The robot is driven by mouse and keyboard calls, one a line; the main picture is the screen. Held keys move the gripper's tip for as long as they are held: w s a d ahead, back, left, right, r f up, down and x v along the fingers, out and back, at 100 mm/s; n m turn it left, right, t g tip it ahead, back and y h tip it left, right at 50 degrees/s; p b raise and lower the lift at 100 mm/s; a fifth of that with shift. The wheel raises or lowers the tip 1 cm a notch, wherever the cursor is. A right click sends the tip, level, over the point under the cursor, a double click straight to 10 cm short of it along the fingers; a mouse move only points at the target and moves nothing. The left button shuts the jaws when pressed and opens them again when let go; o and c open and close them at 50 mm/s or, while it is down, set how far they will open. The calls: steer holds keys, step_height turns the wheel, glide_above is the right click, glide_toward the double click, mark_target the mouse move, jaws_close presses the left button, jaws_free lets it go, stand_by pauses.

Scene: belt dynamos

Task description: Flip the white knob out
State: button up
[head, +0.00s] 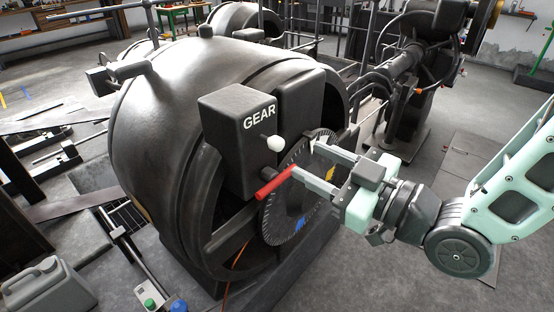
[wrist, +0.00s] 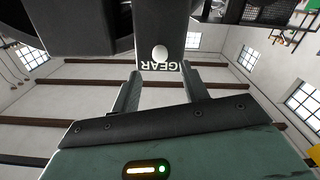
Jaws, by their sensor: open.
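The white knob (head: 275,143) is a small round ball on the front of the black box marked GEAR (head: 236,130), low and right of the lettering. In the wrist view the white knob (wrist: 160,53) shows ahead of the jaws, near the middle, with the GEAR lettering upside down beside it. My gripper (head: 303,158) is open and empty, to the right of the box. Its two fingers (wrist: 161,84) point toward the box, with the knob apart from them. How far the knob sticks out from the box is hard to judge.
A red handle (head: 274,183) juts out below the knob, close to my lower finger. A toothed disc (head: 285,220) stands behind and below my gripper. The large dark dynamo housing (head: 165,140) fills the left. Open floor (head: 400,275) lies at the lower right.

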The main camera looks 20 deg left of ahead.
mark_target(282, 147)
steer(key=p+x, duration=0.1)
steer(key=x, duration=0.7)
steer(key=shift+w+a+p, duration=0.15)
steer(key=shift+a+p, duration=0.15)
